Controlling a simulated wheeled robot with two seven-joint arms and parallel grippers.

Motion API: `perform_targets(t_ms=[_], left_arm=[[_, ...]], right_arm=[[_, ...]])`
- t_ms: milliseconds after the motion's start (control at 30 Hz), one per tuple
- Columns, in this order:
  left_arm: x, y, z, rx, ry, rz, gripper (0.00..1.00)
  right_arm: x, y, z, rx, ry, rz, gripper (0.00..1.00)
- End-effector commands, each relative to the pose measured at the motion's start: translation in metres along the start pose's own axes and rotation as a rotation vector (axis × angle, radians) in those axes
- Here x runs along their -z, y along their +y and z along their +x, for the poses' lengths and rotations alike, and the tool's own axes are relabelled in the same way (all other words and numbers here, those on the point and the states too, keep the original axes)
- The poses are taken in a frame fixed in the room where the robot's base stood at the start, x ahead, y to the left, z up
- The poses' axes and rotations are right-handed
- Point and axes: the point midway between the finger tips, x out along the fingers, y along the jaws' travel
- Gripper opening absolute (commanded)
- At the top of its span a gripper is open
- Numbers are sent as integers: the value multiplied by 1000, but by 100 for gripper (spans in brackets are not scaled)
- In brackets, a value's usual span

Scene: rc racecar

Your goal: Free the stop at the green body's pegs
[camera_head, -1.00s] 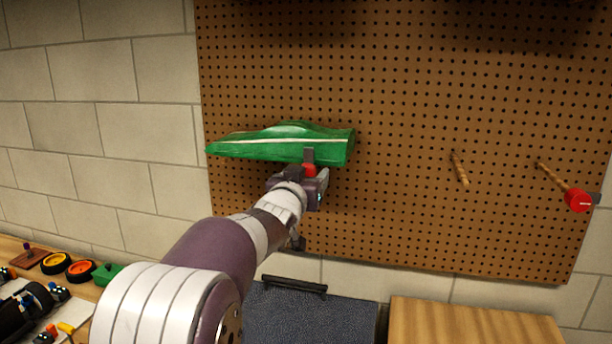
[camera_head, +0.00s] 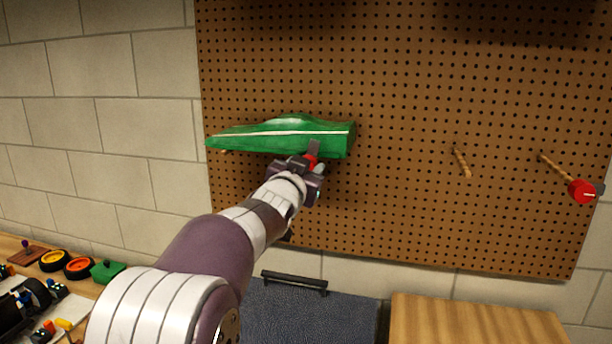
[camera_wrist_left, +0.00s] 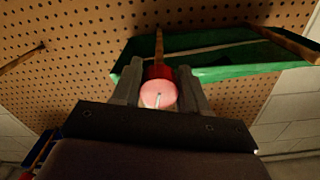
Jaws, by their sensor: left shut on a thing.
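The green body (camera_head: 285,138) hangs on the pegboard, carried by wooden pegs; its hollow underside (camera_wrist_left: 225,55) shows in the left wrist view. A peg (camera_wrist_left: 159,45) rises behind the stop. My left gripper (camera_head: 313,160) is just below the body's right end, shut on the red stop (camera_head: 310,162). In the left wrist view the round red stop (camera_wrist_left: 158,92) sits between the two fingers, in line with the peg. I cannot tell whether it is still on the peg's tip. My right gripper is not in view.
A bare peg (camera_head: 461,162) and a peg with another red stop (camera_head: 582,191) stick out of the pegboard (camera_head: 420,90) at the right. A bench with wheels and small parts (camera_head: 78,267) is at lower left. A dark blue case (camera_head: 310,315) and a wooden top (camera_head: 470,320) lie below.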

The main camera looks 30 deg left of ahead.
Motion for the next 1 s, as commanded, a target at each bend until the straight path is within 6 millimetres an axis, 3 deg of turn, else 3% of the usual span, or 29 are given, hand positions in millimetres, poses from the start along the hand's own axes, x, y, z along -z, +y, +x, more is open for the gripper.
perform_targets(t_ms=[300, 1000], left_arm=[[-3, -1, 0, 0, 0, 298, 13], [1, -4, 0, -1, -1, 954, 13]], right_arm=[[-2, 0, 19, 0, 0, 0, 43], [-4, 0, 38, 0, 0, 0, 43]])
